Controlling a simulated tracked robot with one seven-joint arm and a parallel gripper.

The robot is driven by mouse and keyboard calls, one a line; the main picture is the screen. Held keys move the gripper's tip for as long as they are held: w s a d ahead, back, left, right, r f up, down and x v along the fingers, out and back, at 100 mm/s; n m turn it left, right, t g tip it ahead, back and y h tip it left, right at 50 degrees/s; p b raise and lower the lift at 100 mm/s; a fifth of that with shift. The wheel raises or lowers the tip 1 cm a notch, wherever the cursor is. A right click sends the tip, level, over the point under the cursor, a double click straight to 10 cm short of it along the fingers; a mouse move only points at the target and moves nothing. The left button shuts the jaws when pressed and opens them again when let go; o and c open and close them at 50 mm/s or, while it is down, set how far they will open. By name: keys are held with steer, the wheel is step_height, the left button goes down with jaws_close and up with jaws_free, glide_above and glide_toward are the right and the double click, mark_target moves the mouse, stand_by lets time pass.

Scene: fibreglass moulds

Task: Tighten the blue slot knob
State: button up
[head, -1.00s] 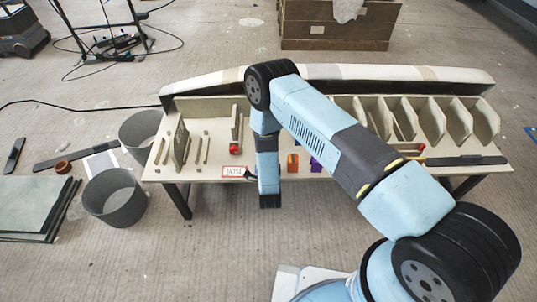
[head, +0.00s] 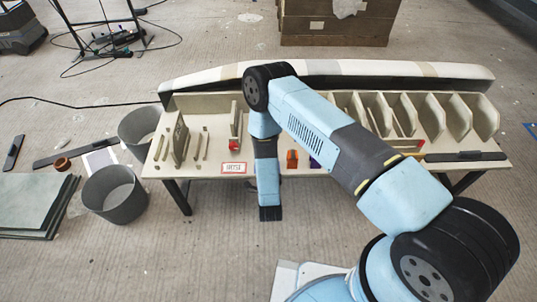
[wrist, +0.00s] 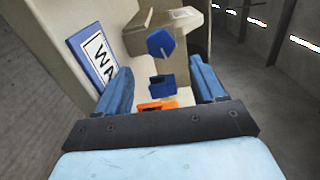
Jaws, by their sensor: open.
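In the wrist view a blue many-sided knob (wrist: 160,43) stands out beyond my open fingers, near a beige block. A smaller dark blue piece (wrist: 162,85) shows between the fingers, with an orange piece (wrist: 157,104) below it. My gripper (wrist: 163,78) is open, with nothing held between its blue fingers. The knob is apart from both fingers. In the head view my gripper's dark end (head: 270,213) hangs at the table's front edge, its fingers not clear. I cannot make out the blue knob there.
The table (head: 215,173) carries a long mould (head: 350,72) and upright beige ribs (head: 450,118). A red part (head: 234,144), an orange block (head: 292,160) and a red-bordered sign (head: 233,168) are near its front. A blue-bordered sign (wrist: 92,55) stands left of my fingers. Grey bins (head: 113,195) are at left.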

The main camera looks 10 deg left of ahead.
steer(key=v, duration=0.7)
steer(key=shift+s, duration=0.2)
steer(key=shift+d, duration=0.1)
stand_by(0.3)
